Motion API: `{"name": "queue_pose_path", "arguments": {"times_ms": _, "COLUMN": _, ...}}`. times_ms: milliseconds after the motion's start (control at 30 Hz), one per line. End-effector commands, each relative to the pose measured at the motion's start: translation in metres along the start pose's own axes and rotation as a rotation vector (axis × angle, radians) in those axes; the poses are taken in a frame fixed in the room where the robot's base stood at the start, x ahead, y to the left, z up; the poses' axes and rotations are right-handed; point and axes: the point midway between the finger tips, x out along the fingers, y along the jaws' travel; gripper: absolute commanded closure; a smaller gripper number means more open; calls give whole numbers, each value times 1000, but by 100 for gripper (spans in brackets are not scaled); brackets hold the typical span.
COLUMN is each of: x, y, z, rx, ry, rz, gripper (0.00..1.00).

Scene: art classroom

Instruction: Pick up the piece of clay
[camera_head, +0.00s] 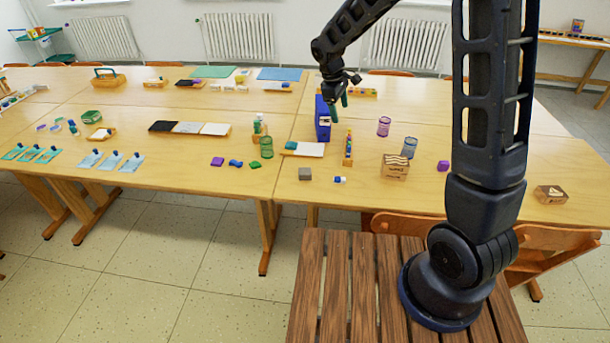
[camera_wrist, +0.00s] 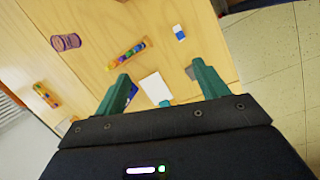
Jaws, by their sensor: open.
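A small grey block (camera_head: 305,174), which looks like the piece of clay, rests near the front edge of the table (camera_head: 290,188). In the wrist view the grey block (camera_wrist: 189,73) shows beside the right finger, which partly hides it. Other small coloured lumps lie to its left: a purple one (camera_head: 217,161), a blue one (camera_head: 236,163) and a green one (camera_head: 255,165). I cannot tell for sure which is the clay. My gripper (camera_head: 339,107) is open and empty, raised above the table by the blue box. Its teal fingers (camera_wrist: 160,72) are spread apart.
A blue box (camera_head: 322,120), a white-topped board (camera_head: 304,149), a narrow tray of coloured pieces (camera_head: 348,148) and a blue-and-white eraser (camera_head: 340,180) stand around the block. A purple cup (camera_head: 384,127), a blue cup (camera_head: 409,148) and a wooden box (camera_head: 394,172) stand to the right.

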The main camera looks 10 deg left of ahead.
Motion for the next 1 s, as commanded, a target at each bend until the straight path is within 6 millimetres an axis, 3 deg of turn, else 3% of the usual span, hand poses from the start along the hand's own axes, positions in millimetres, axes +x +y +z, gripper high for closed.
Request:
{"name": "queue_pose_path", "arguments": {"times_ms": 200, "x": 43, "y": -22, "z": -67, "rx": -183, "ry": -55, "rz": 2, "gripper": 27}}
{"name": "queue_pose_path", "arguments": {"times_ms": 500, "x": 106, "y": -65, "z": -146, "rx": -416, "ry": -122, "rz": 6, "gripper": 27}}
{"name": "queue_pose_path", "arguments": {"times_ms": 733, "x": 135, "y": -87, "z": -176, "rx": -514, "ry": -150, "rz": 9, "gripper": 27}}
{"name": "queue_pose_path", "arguments": {"times_ms": 1000, "x": 153, "y": -90, "z": -177, "rx": -528, "ry": -156, "rz": 9, "gripper": 27}}
